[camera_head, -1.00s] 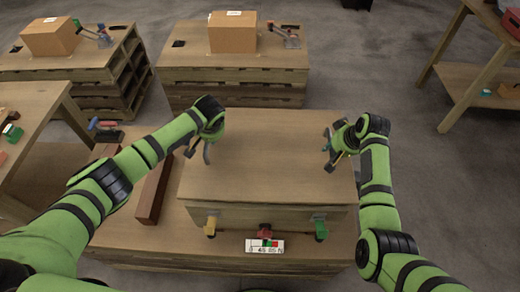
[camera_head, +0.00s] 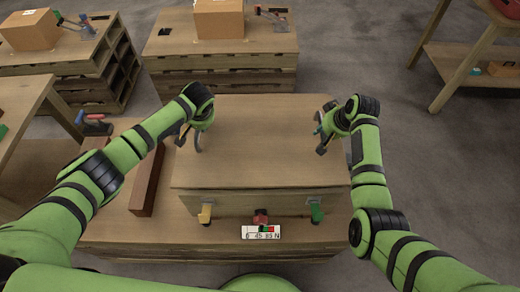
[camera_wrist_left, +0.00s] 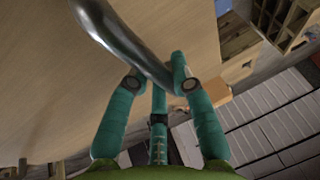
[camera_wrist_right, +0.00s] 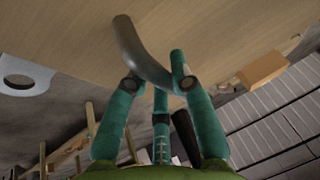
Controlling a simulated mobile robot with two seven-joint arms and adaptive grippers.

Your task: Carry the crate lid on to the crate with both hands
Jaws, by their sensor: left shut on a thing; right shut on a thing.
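The crate lid (camera_head: 262,140) is a wide flat wooden panel, level over the crate (camera_head: 235,203), whose front wall shows below the lid's near edge. I cannot tell whether the lid rests on the crate or hangs just above it. My left gripper (camera_head: 190,137) is shut on a curved metal handle (camera_wrist_left: 125,45) at the lid's left side. My right gripper (camera_head: 322,137) is shut on a matching handle (camera_wrist_right: 140,52) at the right side. The lid hides the crate's inside and most of its rim.
A yellow latch (camera_head: 206,213), a red latch (camera_head: 261,217) and a green latch (camera_head: 316,211) sit along the crate's front, near a white label (camera_head: 261,233). A brown bar (camera_head: 146,185) lies left of the crate. Benches with cardboard boxes (camera_head: 219,18) stand behind, across open floor.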

